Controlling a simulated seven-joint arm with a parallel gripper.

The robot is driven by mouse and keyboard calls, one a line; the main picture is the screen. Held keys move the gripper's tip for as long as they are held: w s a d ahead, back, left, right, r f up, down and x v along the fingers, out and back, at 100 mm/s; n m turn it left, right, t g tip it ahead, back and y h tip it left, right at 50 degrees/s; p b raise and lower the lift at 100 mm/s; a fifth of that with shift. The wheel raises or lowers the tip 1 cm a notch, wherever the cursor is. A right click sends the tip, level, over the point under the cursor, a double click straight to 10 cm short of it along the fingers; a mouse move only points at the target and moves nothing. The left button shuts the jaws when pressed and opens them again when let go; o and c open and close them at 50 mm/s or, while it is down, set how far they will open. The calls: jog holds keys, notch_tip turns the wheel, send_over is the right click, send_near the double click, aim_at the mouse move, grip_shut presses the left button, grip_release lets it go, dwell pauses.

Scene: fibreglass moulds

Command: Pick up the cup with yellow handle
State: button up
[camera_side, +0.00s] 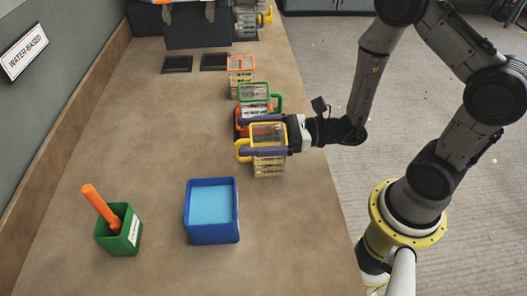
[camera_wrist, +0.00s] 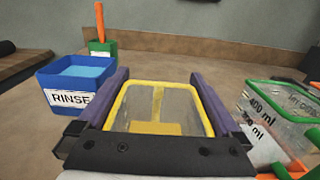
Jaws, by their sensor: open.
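The cup with yellow handle (camera_side: 268,166) is a clear measuring cup with a yellow rim and handle, upright on the table; the handle points left in the side view. My gripper (camera_side: 250,137) is open, with its purple fingers on either side of this cup. In the wrist view, the yellow-rimmed cup (camera_wrist: 160,105) lies between the two fingers of my gripper (camera_wrist: 160,77). Whether the fingers touch its walls cannot be told. The cup's lower part is hidden in the wrist view.
A green-handled cup (camera_side: 256,92) stands close behind, also at right in the wrist view (camera_wrist: 275,110). An orange-rimmed cup (camera_side: 240,72) is farther back. A blue rinse container (camera_side: 212,236) and a green holder (camera_side: 120,240) with an orange-handled tool stand in front. The table's left is clear.

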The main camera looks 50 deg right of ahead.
jog(key=shift+w+a, duration=0.2)
jog(key=shift+a, duration=0.05)
grip_shut()
dwell(0.4)
